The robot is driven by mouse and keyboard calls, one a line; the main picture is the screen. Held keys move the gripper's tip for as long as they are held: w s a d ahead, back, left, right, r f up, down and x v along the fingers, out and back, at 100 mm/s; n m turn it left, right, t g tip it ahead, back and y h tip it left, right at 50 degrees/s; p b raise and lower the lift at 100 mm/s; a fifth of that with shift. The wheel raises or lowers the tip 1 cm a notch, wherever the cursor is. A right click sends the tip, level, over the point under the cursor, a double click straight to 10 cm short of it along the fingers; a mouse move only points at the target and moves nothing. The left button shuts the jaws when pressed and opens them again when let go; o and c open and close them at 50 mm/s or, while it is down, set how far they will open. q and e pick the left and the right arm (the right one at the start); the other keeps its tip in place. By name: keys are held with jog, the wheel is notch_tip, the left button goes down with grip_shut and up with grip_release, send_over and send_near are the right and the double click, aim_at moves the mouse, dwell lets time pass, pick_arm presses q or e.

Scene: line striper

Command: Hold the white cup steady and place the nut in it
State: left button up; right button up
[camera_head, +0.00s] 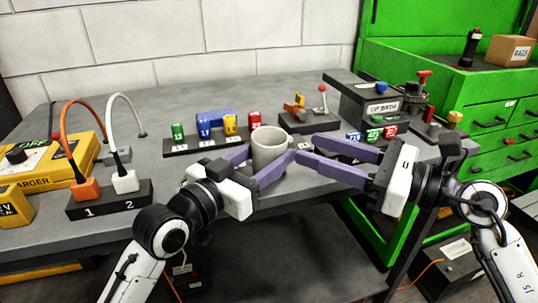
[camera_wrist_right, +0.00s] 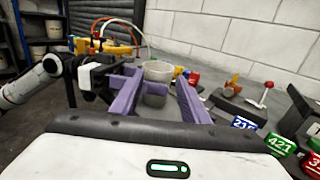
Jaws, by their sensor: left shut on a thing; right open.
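The white cup (camera_head: 269,150) stands upright near the front edge of the grey workbench, its handle toward the left gripper's side not clearly seen. My left gripper (camera_head: 268,163) is shut on the cup, with its purple fingers at its sides. My right gripper (camera_head: 307,147) is open just right of the cup, and I see nothing between its fingers. In the right wrist view the cup (camera_wrist_right: 158,71) shows just beyond the fingertips. I cannot make out the nut in either view; the inside of the cup is only partly visible.
A rack of coloured pieces (camera_head: 187,146) stands behind the cup. A joystick block (camera_head: 309,122) and a bath unit (camera_head: 366,108) are at the back right. A black block with plugs 1 and 2 (camera_head: 110,207) and a yellow charger (camera_head: 50,160) are at the left.

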pick_arm(q)
jog(key=shift+f, duration=0.1)
pick_arm(e)
jog(key=shift+s+d+r, duration=0.2)
jog(key=shift+d+r, duration=0.05)
jog(key=shift+r, duration=0.05)
pick_arm(q)
jog(key=o, duration=1.1)
jog(key=shift+d, duration=0.1)
